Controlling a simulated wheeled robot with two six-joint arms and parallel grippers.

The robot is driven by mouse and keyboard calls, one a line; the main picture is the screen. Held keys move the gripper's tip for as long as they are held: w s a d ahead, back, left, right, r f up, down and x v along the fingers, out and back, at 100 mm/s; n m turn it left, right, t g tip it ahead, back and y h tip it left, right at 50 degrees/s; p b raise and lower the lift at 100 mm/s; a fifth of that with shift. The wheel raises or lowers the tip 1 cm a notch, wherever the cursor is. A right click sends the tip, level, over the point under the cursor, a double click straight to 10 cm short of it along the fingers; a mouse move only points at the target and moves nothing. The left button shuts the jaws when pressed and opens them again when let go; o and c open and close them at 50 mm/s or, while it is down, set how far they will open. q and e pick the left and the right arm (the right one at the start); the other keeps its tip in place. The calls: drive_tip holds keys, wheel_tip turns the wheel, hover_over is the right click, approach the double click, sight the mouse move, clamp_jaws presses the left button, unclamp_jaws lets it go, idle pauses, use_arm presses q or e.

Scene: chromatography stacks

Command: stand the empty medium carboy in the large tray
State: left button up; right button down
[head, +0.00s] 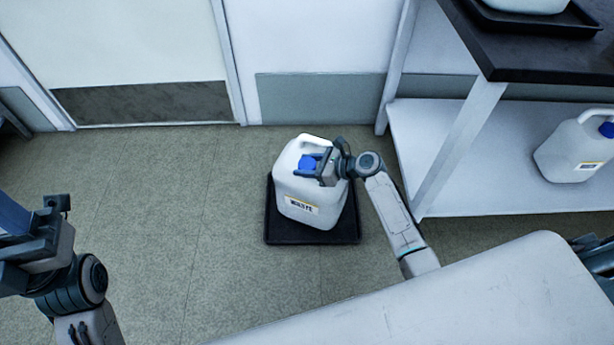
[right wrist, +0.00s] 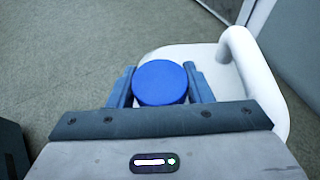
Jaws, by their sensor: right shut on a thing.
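A white carboy (head: 305,187) with a blue cap, a moulded handle and a printed label is over the black tray (head: 313,237) on the floor. It looks upright; I cannot tell whether its base rests on the tray or is slightly above it. Its contents cannot be seen. My right gripper (head: 318,168) is shut on the blue cap (right wrist: 160,83), with one finger on each side of it in the right wrist view. The carboy's handle (right wrist: 252,70) is beside the cap there. My left gripper (head: 35,240) is at the left edge, partly cut off, away from the carboy.
Another white carboy (head: 578,150) with a blue cap stands on the low white shelf (head: 465,190) at right. A dark bench top (head: 560,62) above it holds a black tray (head: 540,22) with a white container. Floor left of the floor tray is clear.

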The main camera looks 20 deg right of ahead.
wheel_tip(320, 180, down, 3)
drive_tip(key=shift+f+b, duration=0.1)
drive_tip(key=shift+b, duration=0.75)
drive_tip(key=c, duration=0.7)
unclamp_jaws()
